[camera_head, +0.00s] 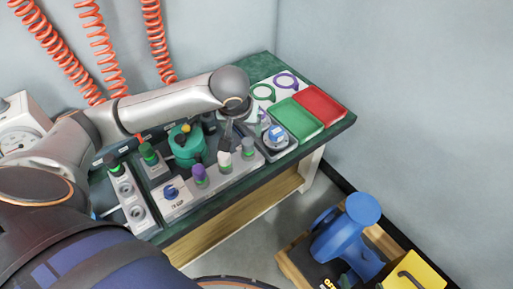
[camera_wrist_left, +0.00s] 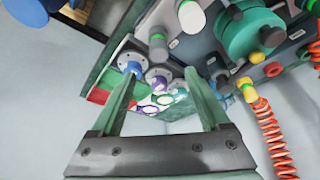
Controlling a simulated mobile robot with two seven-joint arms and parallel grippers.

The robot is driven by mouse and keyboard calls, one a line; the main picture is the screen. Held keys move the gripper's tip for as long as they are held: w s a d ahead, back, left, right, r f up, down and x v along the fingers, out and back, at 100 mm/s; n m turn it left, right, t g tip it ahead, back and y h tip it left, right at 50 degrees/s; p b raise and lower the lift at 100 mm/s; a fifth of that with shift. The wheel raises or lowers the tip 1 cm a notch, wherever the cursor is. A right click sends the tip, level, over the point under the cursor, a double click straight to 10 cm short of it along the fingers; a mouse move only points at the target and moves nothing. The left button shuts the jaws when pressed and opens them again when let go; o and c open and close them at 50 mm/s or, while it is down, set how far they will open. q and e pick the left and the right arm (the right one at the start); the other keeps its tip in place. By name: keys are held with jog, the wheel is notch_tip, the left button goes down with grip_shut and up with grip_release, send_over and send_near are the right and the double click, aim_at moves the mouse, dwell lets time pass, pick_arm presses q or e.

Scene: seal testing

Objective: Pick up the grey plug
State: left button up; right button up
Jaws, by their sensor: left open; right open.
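The grey plug (camera_head: 247,147) stands upright at the right end of the light grey block on the green bench. My left gripper (camera_head: 229,139) hangs over the bench close to the white plug (camera_head: 224,158), just left of the grey plug. In the wrist view the left gripper (camera_wrist_left: 166,72) is open with nothing between its fingers. My right gripper is in neither view.
A purple plug (camera_head: 200,174) stands on the same block. A blue-topped fixture (camera_head: 276,134) is right of the grey plug, and a teal round housing (camera_head: 187,146) is behind. Green (camera_head: 296,119) and red (camera_head: 321,103) trays lie at the far right.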

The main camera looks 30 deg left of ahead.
pick_arm(q)
jog(key=b, duration=0.1)
send_over(247, 141)
jog(key=s, duration=0.2)
jog(key=f, duration=0.4)
jog(key=shift+d+f, duration=0.3)
jog(key=shift+d, duration=0.1)
jog(key=shift+w+f, duration=0.15)
jog(key=shift+f, duration=0.35)
jog(key=b+x, duration=0.2)
jog(key=x, duration=0.3)
jog(key=shift+w, duration=0.1)
grip_shut()
